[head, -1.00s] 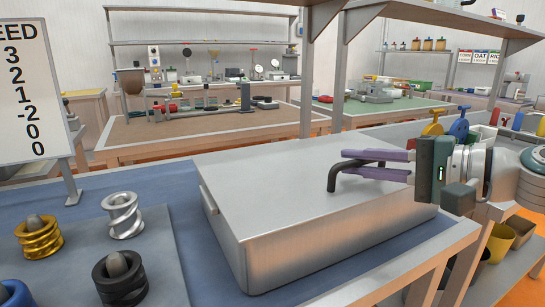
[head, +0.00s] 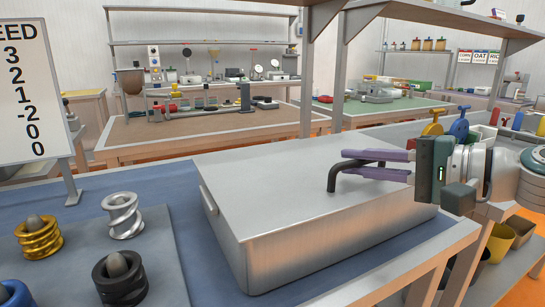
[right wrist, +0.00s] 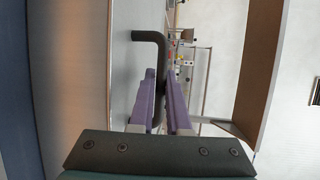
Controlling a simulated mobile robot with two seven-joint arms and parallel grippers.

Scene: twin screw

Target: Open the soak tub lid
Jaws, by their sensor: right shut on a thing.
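The soak tub (head: 340,240) is a brushed-metal box on the blue-topped bench. Its flat metal lid (head: 270,175) lies level on top and looks closed. A dark bent handle (head: 333,176) stands up from the lid near its right side. My right gripper (head: 350,162) comes in from the right, with its purple fingers around the handle. In the right wrist view the handle (right wrist: 150,36) runs between the two purple fingers (right wrist: 161,95), which are shut on it. My left gripper is not in view.
A gold screw (head: 39,236), a silver screw (head: 123,215) and a black screw (head: 120,278) stand on a grey mat at the left. A sign (head: 30,95) with numbers stands behind them. A shelf post (head: 307,80) rises behind the tub.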

